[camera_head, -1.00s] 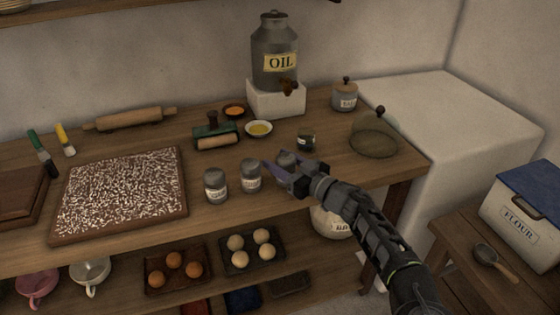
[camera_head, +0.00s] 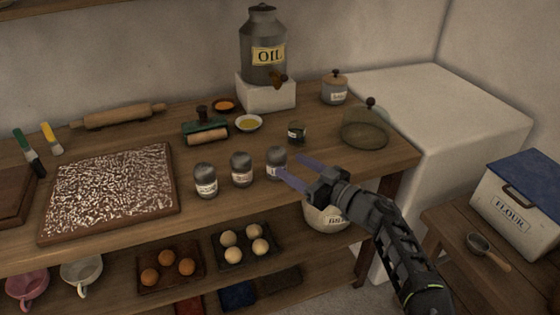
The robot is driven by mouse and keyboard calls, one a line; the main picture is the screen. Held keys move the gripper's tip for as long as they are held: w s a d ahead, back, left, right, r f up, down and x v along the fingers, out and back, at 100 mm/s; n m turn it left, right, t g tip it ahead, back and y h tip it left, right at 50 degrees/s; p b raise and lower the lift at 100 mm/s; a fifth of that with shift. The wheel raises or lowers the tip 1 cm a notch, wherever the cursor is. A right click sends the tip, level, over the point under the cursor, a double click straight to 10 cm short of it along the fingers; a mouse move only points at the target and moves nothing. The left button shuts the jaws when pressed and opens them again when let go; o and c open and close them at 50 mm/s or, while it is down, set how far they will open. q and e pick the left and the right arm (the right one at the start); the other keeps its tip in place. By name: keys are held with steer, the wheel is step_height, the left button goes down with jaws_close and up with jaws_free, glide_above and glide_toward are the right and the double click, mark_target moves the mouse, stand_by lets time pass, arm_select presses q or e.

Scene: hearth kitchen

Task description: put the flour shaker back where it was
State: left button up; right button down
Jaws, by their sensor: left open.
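Three grey-capped shakers with white labels stand upright in a row near the table's front edge: a left one (camera_head: 205,181), a middle one (camera_head: 241,169) and a right one (camera_head: 277,162). The labels are too small to read, so I cannot tell by label which is the flour shaker. My left gripper (camera_head: 295,169) is open and empty, just right of the right shaker. Its near fingertip comes close to that shaker's lower right side; I cannot tell whether they touch. My right gripper is not in view.
A speckled board (camera_head: 110,192) lies left of the shakers. Behind them are a small roller (camera_head: 207,134), a yellow bowl (camera_head: 248,123) and a small dark jar (camera_head: 297,131). A glass dome (camera_head: 365,127) stands at the right. A flour bin (camera_head: 515,205) sits on a stool.

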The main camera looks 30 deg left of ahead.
arm_select(q)
steer(key=shift+s+d, duration=0.15)
steer(key=shift+d, duration=0.7)
steer(key=shift+s+d, duration=0.1)
steer(key=shift+d, duration=0.75)
